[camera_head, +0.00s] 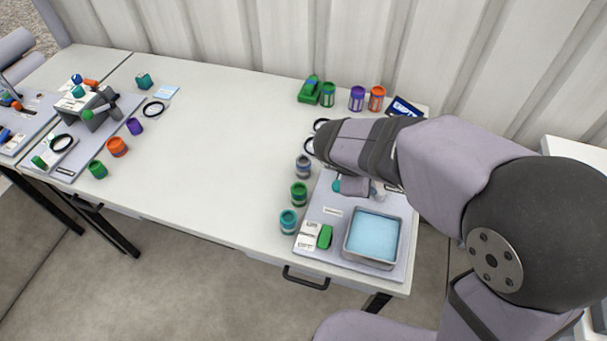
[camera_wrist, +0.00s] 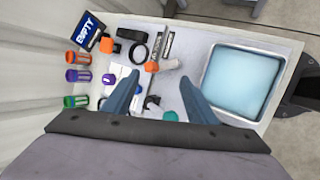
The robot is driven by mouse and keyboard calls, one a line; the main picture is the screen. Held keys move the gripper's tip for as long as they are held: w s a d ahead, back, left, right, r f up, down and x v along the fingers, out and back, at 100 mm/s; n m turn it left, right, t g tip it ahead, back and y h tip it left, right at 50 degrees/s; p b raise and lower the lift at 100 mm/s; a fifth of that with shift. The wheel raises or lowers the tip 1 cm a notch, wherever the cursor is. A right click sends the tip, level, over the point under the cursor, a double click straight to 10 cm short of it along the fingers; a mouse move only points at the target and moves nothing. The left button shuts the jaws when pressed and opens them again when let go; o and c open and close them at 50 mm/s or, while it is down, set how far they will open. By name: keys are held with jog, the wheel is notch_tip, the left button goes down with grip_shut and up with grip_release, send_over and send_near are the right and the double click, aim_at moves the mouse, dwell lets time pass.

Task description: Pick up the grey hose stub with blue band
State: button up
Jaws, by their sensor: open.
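The grey hose stub with a blue band (camera_head: 303,167) stands upright on the white table in the head view, at the left edge of the grey board. It is the rearmost of a short row, behind a green stub (camera_head: 299,194) and a teal stub (camera_head: 289,221). I cannot make it out in the wrist view. My gripper (camera_wrist: 158,80) is open and empty in the wrist view, its two fingers spread over the board's cluttered part. In the head view my arm hides most of the gripper, which is to the right of the grey stub.
A metal tray with a pale blue inside (camera_head: 348,244) sits on the board's front. An orange cap and a pale pipe (camera_wrist: 168,64) lie near my fingers. The table's middle is clear.

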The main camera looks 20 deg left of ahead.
jog(key=w+a+f+n+t+b, duration=0.1)
jog(key=w+a+n+t+b, duration=0.15)
jog(key=a+n, duration=0.55)
jog(key=n+t+h+b, duration=0.1)
jog(key=n+t+b, duration=0.1)
jog(key=n+t, duration=0.25)
send_near(302, 161)
jog(key=shift+g, duration=0.4)
jog(key=x, duration=0.4)
jog(key=shift+w+d+r, duration=0.1)
jog(key=shift+d+r, duration=0.15)
jog(key=shift+r, duration=0.05)
jog(key=shift+s+a+f+n+t, duration=0.15)
jog(key=shift+s+a+n+t, duration=0.2)
jog(key=shift+a+n, duration=0.25)
jog(key=shift+d+p+x, duration=0.15)
jog(key=shift+p+x, duration=0.15)
jog(key=shift+x, duration=1.3)
jog(key=shift+d+p+x, duration=0.2)
jog(key=shift+p+x, duration=0.05)
jog(key=shift+x, duration=1.35)
jog(key=shift+w+d+f, duration=0.1)
jog(key=shift+w, duration=0.35)
jog(key=c, duration=1.2)
jog(key=shift+o, duration=0.2)
